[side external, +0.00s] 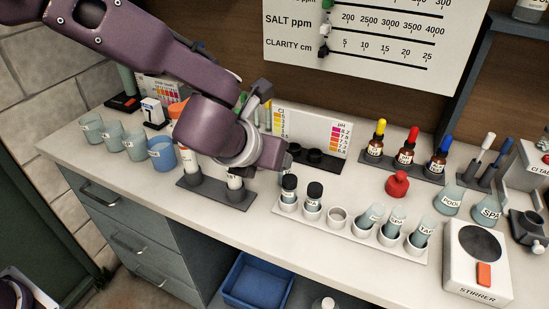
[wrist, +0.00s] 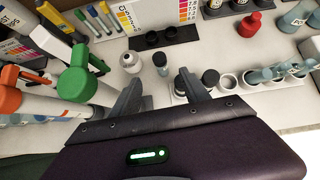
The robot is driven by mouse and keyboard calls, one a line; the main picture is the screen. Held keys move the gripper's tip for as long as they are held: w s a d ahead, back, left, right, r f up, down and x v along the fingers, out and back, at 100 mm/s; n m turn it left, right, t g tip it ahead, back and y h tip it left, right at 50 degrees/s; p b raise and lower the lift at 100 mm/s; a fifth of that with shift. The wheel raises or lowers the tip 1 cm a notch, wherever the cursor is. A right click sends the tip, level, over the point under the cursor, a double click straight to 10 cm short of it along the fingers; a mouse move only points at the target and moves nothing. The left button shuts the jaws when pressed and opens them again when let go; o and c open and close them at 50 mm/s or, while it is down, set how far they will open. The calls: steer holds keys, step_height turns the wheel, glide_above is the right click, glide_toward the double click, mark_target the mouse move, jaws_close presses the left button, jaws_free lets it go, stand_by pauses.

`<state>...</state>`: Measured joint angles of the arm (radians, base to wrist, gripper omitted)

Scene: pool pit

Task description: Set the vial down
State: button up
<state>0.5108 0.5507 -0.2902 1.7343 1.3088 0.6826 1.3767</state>
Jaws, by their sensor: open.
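Two black-capped vials stand upright at the left end of the white rack (side external: 398,253): the end vial (side external: 289,188) and its neighbour (side external: 314,195). In the wrist view, the neighbour's dark cap (wrist: 210,77) shows right of my right finger, and that finger partly hides the end place. My gripper (wrist: 158,78) is open, with nothing seen held between its fingers. Another dark-capped small vial (wrist: 160,61) stands just beyond the fingertips, beside a white-topped bottle (wrist: 131,62). In the side view my wrist and hand cover the area behind the rack's left end.
The rack also has an empty cup (side external: 337,217) and several tilted, labelled vials. A dark holder (side external: 215,195) with white-topped tubes stands left of it. A red bulb (side external: 397,185), dropper bottles (side external: 406,148) and a stirrer (side external: 478,265) are to the right. The front counter strip is clear.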

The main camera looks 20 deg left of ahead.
stand_by(0.4)
steer(key=w+f+n+y, duration=0.1)
steer(key=w+f, duration=0.1)
steer(key=w, duration=0.1)
steer(key=w+f+n+y, duration=0.1)
steer(key=w+f, duration=0.2)
steer(key=w+f+n+y, duration=0.1)
steer(key=w+f+n, duration=0.1)
steer(key=w+f, duration=0.1)
steer(key=shift+w+a+g, duration=0.2)
steer(key=shift+w+g, duration=0.05)
steer(key=shift+g, duration=0.15)
jaws_close()
